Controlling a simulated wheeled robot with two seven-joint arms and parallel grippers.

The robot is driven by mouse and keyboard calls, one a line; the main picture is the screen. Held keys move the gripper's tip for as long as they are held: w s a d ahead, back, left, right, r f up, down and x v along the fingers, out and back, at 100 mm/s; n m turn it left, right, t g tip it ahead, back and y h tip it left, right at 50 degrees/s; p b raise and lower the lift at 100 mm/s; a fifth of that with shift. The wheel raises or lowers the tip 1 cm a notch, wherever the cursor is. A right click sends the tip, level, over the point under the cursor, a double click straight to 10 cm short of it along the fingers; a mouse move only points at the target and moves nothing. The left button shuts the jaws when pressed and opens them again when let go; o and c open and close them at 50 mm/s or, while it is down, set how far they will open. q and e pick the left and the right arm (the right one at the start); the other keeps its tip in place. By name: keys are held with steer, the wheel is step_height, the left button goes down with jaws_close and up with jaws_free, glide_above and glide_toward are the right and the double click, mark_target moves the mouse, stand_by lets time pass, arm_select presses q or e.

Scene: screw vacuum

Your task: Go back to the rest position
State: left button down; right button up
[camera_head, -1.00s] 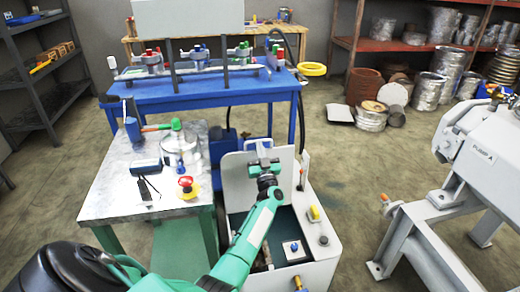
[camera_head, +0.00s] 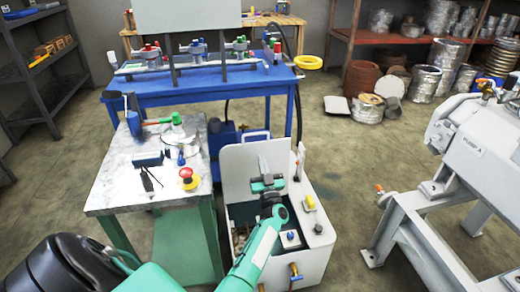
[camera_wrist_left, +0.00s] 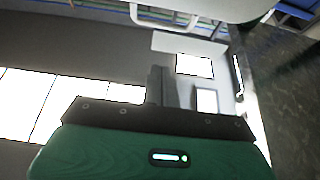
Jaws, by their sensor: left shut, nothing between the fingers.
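My left gripper (camera_head: 264,166) is in the middle of the head view, at the end of the green arm that comes up from the bottom. It is over the open white box-shaped unit (camera_head: 318,243), in front of its raised white lid (camera_head: 238,170). Its fingers are together and hold nothing. In the left wrist view the closed fingers (camera_wrist_left: 160,86) point up from the dark gripper base, with pale panels beyond. My right gripper is in neither view.
A metal-topped table (camera_head: 120,190) with a red button (camera_head: 186,174) and tools stands left of the unit. A blue bench (camera_head: 190,92) with valves is behind. A grey pump (camera_head: 485,150) on a stand is at right. Floor between unit and pump is clear.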

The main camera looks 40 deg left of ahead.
arm_select(q)
steer(key=v, duration=0.2)
steer(key=shift+s+d, duration=0.2)
steer(key=shift+d, duration=0.15)
steer(key=shift+d, duration=0.1)
